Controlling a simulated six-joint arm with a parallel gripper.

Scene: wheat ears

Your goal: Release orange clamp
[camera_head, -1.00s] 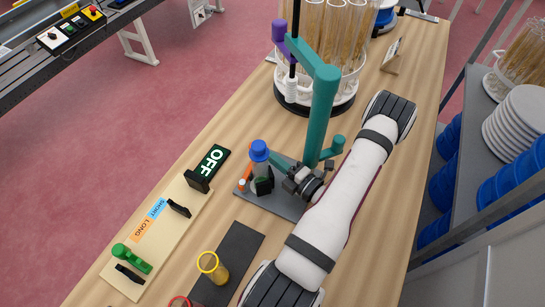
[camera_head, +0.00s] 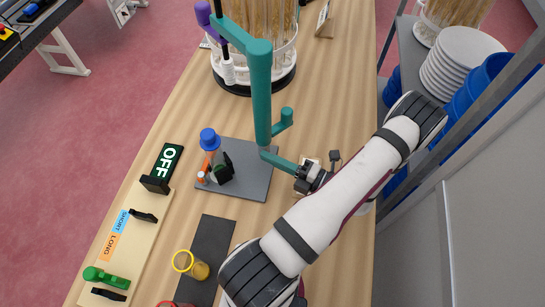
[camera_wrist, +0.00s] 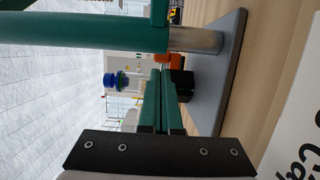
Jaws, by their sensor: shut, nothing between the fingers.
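A grey plate (camera_head: 254,190) carries a tall teal post (camera_head: 261,95) with side arms. At the plate's left, a blue-capped vial (camera_head: 209,138) stands by a small orange clamp (camera_head: 206,164) and a black block (camera_head: 224,171). My gripper (camera_head: 265,154) comes from the right; its teal fingers are shut and empty, tips near the post's foot in the picture. In the wrist view the fingers (camera_wrist: 160,75) lie together, and the orange clamp (camera_wrist: 168,58) shows partly beyond their tips, beside the black block (camera_wrist: 183,86). The blue cap (camera_wrist: 118,80) is left of the fingers. Whether the clamp is open cannot be told.
A holder of wheat-filled tubes (camera_head: 255,60) stands behind. A board with an OFF sign (camera_head: 167,161) and green switch (camera_head: 106,277) lies at the left. A dark mat with a yellow-rimmed cup (camera_head: 190,265) lies in front. A shelf with plates (camera_head: 462,62) is right.

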